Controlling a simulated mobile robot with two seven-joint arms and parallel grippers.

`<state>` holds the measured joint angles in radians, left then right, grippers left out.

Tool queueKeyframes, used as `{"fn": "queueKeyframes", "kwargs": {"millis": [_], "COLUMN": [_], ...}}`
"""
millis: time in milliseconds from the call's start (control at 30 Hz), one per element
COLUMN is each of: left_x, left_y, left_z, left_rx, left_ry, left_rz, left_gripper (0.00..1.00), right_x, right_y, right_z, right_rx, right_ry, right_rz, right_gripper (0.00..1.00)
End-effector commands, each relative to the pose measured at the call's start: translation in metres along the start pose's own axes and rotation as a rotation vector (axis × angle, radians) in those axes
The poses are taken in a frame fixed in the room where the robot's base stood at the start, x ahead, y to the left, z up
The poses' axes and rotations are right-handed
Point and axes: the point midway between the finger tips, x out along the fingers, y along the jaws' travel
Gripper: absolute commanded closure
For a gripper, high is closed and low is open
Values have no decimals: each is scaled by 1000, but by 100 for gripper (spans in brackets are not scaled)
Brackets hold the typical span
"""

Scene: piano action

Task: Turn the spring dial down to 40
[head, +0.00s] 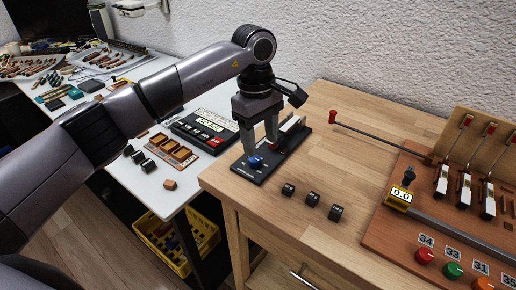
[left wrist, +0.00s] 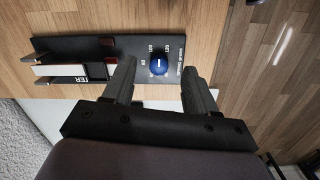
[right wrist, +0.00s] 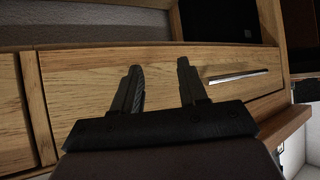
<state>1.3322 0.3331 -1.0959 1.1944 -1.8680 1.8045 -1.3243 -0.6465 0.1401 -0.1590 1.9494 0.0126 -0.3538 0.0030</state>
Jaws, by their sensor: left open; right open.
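The spring dial is a blue round knob (head: 256,162) on a black base plate (head: 262,179) at the left end of the wooden bench. My right gripper (right wrist: 160,75) is open and empty in front of a wooden drawer (right wrist: 150,90).
A brown board (head: 420,215) with a 0.0 readout (head: 400,195) and numbered buttons stands right. A white table (head: 130,175) with tools stands left.

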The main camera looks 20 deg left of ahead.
Motion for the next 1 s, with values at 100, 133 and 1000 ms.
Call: {"fn": "queueKeyframes", "kwargs": {"millis": [100, 133, 1000], "left_x": [-11, -11, 58], "left_y": [-3, -3, -4], "left_z": [-15, -17, -22], "left_rx": [4, 4, 4], "left_ry": [68, 74, 74], "left_rz": [-18, -21, -20], "left_gripper": [43, 43, 46], "right_x": [0, 0, -5], "right_y": [0, 0, -1], "right_z": [1, 1, -4], "right_rx": [0, 0, 1], "right_ry": [0, 0, -3], "right_rz": [0, 0, -1], "right_gripper": [57, 57, 57]}}
